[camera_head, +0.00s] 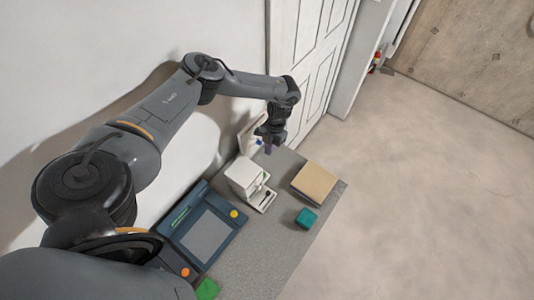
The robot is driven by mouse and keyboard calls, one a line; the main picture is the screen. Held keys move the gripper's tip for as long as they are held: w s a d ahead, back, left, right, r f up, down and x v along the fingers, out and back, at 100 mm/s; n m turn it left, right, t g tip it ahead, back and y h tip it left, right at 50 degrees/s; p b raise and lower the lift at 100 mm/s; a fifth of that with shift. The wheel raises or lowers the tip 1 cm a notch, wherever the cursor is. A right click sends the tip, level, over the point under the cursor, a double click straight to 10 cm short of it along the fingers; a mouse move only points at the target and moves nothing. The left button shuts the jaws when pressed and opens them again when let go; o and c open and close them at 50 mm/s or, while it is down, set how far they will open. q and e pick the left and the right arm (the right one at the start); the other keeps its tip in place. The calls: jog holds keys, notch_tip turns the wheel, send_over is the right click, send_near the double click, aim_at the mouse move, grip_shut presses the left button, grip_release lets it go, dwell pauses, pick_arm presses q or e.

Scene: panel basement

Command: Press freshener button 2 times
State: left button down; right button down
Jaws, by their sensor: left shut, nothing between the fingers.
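A white upright object (246,141) with a small blue mark stands at the far end of the grey table, against the wall. It seems to be the freshener, but my left gripper partly covers it and I cannot make out its button. My left gripper (268,150) is shut and empty. It points down over the far end of the table, in front of the right side of the white object. I cannot tell whether the fingertips touch it. My right gripper is out of view.
A white machine (241,175) stands just nearer on the grey table (262,248). A tan box (314,182) and a teal block (306,218) are to its right. A dark blue device (228,236) with a grey panel lies nearer. A green item (207,289) is at the bottom.

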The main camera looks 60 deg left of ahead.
pick_arm(q)
jog(key=shift+w+r, duration=0.2)
jog(key=shift+r, duration=0.5)
dwell(0.4)
dwell(2.3)
dwell(0.8)
dwell(0.8)
